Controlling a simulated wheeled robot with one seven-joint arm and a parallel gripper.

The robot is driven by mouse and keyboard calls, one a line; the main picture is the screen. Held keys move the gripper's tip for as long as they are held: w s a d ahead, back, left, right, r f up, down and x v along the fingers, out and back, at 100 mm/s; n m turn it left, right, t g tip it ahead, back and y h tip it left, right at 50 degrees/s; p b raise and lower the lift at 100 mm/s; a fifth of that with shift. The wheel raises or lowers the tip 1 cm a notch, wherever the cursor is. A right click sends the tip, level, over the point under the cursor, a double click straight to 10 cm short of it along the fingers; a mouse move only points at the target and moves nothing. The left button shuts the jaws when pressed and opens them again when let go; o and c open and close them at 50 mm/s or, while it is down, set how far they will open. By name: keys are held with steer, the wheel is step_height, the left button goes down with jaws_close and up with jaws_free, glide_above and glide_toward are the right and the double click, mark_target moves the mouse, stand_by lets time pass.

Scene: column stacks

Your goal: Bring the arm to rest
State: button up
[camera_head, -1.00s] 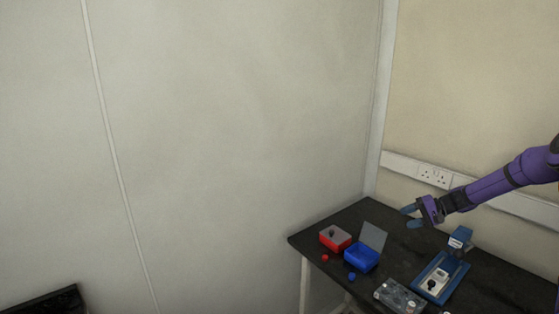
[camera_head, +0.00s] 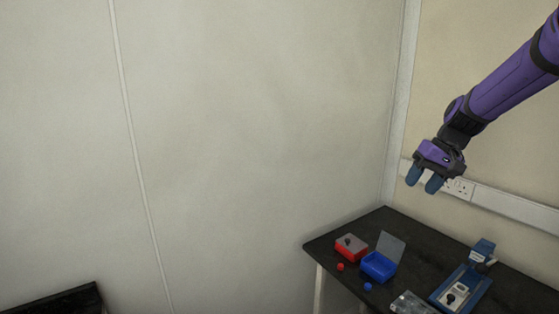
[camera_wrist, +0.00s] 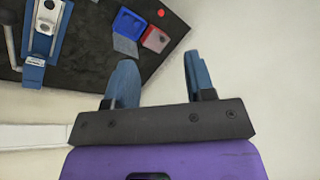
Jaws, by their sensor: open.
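My gripper (camera_head: 425,181) is purple with blue fingers and hangs in the air above the black table, near the wall socket strip. Its two fingers are apart in the wrist view (camera_wrist: 160,80), with nothing between them. My purple arm comes in from the upper right of the head view.
The black table (camera_head: 345,226) bears a red box (camera_head: 351,252), an open blue box (camera_head: 379,268), a small red piece (camera_head: 340,267), a small blue piece (camera_head: 368,286), a clear case (camera_head: 412,304) and a blue device (camera_head: 462,287). Walls stand behind. The air left of my gripper is clear.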

steer(key=s+a+r+t+h, duration=0.15)
steer(key=s+r, duration=0.25)
steer(key=s, duration=0.4)
steer(key=s+a+r+h, duration=0.25)
steer(key=s+r, duration=0.25)
steer(key=s, duration=0.3)
steer(key=s+n+t, duration=0.1)
steer(key=s+t, duration=0.1)
steer(key=s, duration=1.3)
steer(key=shift+a+f, duration=0.15)
steer(key=shift+a, duration=0.2)
